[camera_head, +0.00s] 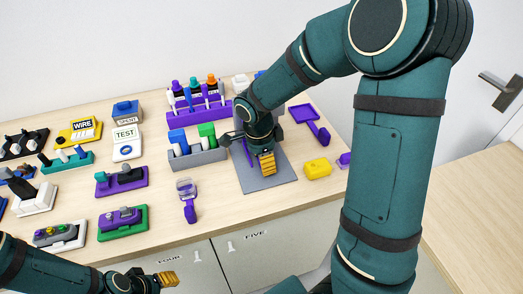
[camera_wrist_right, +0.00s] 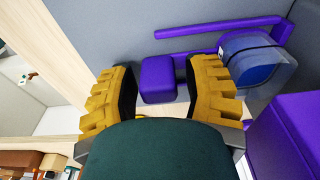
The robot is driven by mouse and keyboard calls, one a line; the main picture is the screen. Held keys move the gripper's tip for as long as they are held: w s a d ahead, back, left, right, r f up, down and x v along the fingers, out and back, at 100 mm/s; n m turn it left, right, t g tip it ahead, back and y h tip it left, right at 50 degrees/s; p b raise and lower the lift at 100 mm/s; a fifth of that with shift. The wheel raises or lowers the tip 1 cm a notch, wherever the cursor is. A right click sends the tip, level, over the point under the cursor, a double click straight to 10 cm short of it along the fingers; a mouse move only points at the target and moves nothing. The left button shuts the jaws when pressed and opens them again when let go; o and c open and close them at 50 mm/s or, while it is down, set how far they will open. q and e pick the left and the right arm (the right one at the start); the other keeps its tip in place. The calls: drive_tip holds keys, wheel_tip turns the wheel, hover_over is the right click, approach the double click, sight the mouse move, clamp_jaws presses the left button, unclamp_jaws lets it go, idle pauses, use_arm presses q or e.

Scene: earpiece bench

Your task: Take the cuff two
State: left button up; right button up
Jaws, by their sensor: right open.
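My right gripper (camera_head: 266,163) is low over the grey mat (camera_head: 265,185) in the head view. In the right wrist view, the right gripper (camera_wrist_right: 163,90) is open. A small purple block (camera_wrist_right: 158,78) shows between and beyond its fingers; contact cannot be told. A purple bar (camera_wrist_right: 215,35) and a clear case with a blue part (camera_wrist_right: 255,60) lie beside it. No label tells which piece is cuff two. In the head view, my arm hides part of the mat. My left gripper (camera_head: 168,279) is low in front of the bench; its opening is unclear.
A grey holder with blue and green blocks (camera_head: 197,157) stands left of the mat. A yellow block (camera_head: 317,169) and a purple tray with a handle (camera_head: 305,115) are to its right. A purple rack (camera_head: 200,110) stands behind. The bench front around the purple-handled clear piece (camera_head: 188,205) has free room.

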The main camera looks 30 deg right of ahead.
clamp_jaws()
idle(0.3)
drive_tip(key=shift+r, duration=0.15)
